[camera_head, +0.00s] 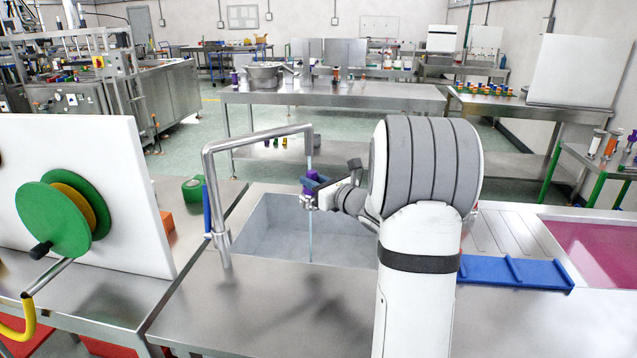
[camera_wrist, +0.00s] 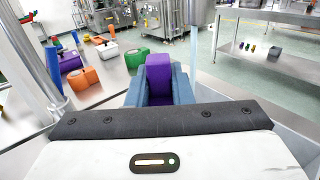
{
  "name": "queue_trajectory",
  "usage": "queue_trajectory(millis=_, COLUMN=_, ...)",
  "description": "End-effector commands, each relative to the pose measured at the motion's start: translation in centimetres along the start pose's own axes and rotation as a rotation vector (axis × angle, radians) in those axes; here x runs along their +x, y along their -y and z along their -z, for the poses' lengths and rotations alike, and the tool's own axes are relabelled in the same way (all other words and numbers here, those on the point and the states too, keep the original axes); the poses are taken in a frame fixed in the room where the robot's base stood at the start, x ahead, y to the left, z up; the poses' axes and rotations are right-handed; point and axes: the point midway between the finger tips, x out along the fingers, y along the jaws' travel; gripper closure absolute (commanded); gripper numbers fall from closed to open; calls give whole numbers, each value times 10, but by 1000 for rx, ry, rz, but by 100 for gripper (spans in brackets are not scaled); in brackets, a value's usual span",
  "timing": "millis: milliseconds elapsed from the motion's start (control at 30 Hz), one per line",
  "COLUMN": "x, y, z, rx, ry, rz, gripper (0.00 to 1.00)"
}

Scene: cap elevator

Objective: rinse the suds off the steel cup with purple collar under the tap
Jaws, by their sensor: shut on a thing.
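The tap (camera_head: 258,138) arches over the sink (camera_head: 262,240), and a thin water stream (camera_head: 310,228) falls from its spout. My gripper (camera_head: 314,186) is shut on the steel cup with purple collar (camera_head: 309,188), held above the sink in line with the stream. In the wrist view, the purple collar (camera_wrist: 159,72) stands between the blue fingers of my gripper (camera_wrist: 158,92). The tap spout (camera_wrist: 201,10) hangs just right of it there, with pale water (camera_wrist: 193,52) below. The cup's steel body is mostly hidden by the fingers. I cannot make out any suds.
A white panel with a green reel (camera_head: 52,222) stands at the left. A green tape roll (camera_head: 193,188) lies left of the sink. A blue rack (camera_head: 515,272) and a pink basin (camera_head: 600,250) are at the right. The steel counter (camera_head: 290,310) in front is clear.

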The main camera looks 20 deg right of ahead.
Motion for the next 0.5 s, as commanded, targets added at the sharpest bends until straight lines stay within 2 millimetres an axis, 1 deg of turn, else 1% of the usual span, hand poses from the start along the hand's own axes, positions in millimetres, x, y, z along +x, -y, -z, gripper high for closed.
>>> queue_trajectory(millis=33, x=6, y=2, z=-1, rx=-1, ry=2, rz=-2, gripper=100)
queue_trajectory(millis=500, x=47, y=20, z=10, rx=-3, ry=3, rz=0, gripper=100)
